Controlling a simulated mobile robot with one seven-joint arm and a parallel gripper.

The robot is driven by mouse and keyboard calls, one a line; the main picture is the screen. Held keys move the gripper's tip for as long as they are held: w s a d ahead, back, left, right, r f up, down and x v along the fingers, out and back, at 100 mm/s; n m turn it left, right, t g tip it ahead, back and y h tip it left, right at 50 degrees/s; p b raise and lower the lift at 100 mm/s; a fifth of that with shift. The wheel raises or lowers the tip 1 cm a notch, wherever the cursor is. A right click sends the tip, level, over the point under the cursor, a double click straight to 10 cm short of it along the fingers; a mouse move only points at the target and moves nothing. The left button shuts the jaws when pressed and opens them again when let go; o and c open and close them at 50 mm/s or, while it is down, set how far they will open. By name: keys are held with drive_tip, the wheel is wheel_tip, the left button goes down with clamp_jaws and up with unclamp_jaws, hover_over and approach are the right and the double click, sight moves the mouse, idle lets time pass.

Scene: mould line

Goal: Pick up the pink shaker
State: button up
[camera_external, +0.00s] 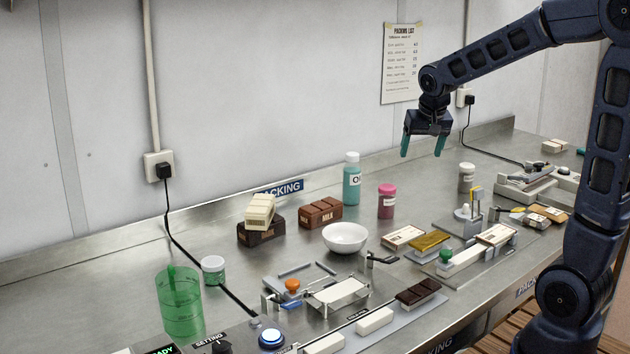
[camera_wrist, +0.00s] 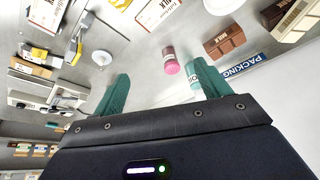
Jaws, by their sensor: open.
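The pink shaker (camera_external: 387,201) stands upright on the steel bench, just right of the teal bottle (camera_external: 351,178). It has a pale label. My gripper (camera_external: 423,147) is open and empty, high above the bench, up and to the right of the shaker, with its teal fingers pointing down. In the wrist view the shaker (camera_wrist: 170,61) shows beyond the fingers, between the two fingers of my gripper (camera_wrist: 155,85) and nearer the right one. The teal bottle (camera_wrist: 195,75) is partly hidden behind that right finger. Nothing touches the shaker.
A white bowl (camera_external: 345,237) and brown chocolate blocks (camera_external: 320,212) stand left of the shaker. A pale-labelled shaker (camera_external: 466,177) and a small press (camera_external: 467,212) stand to the right. Boxes (camera_external: 403,237) lie in front. The wall (camera_external: 300,110) rises behind.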

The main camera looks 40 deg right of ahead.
drive_tip(key=w+d+f+m, duration=0.25)
drive_tip(key=w+f, duration=0.35)
drive_tip(key=w, duration=0.3)
drive_tip(key=m+h, duration=0.1)
drive_tip(key=h, duration=0.1)
hover_over(385, 187)
drive_tip(key=s+a, duration=0.2)
wheel_tip(385, 187, down, 8)
drive_tip(key=shift+g, duration=0.3)
drive_tip(key=x, duration=0.5)
drive_tip(key=shift+w+d+f, duration=0.1)
drive_tip(key=shift+f, duration=0.05)
drive_tip(key=shift+x, duration=2.65)
drive_tip(key=shift+d, duration=0.15)
drive_tip(key=c, duration=1.2)
drive_tip(key=shift+o, duration=0.2)
